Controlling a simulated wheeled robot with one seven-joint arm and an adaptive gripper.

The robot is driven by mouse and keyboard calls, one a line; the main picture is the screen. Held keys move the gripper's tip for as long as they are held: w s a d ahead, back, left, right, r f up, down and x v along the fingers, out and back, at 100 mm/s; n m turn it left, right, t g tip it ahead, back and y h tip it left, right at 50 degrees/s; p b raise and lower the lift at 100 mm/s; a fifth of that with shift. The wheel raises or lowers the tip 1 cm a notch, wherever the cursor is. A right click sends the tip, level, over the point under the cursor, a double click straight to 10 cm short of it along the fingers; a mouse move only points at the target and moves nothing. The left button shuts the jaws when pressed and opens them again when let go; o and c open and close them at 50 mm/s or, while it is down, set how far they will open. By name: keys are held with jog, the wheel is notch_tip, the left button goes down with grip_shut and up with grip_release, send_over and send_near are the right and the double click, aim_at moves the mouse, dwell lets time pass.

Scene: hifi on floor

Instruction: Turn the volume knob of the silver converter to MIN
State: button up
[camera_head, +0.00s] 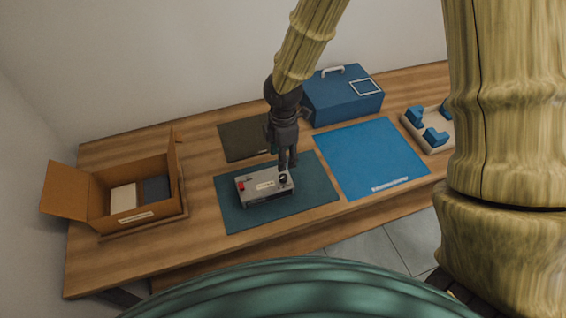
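The silver converter (262,186) is a small grey box on a dark teal mat (316,186), with a red part at its left end and a pale label on top. Its dark round knob (283,179) is at the right end of the top. My gripper (287,165) points down just above and behind the knob. I cannot tell whether its fingertips touch the knob or are apart from it. The finger gap is too small to make out. The knob's pointer and any MIN mark are too small to read.
An open cardboard box (103,204) holding items stands at the left. A blue case (340,100) with a pale handle is at the back. A blue mat (375,154) lies right of the converter. A tray (420,135) with blue blocks is farther right. A dark mat (238,140) lies behind.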

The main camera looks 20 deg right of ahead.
jog(key=shift+r, duration=1.15)
jog(key=shift+a, duration=0.1)
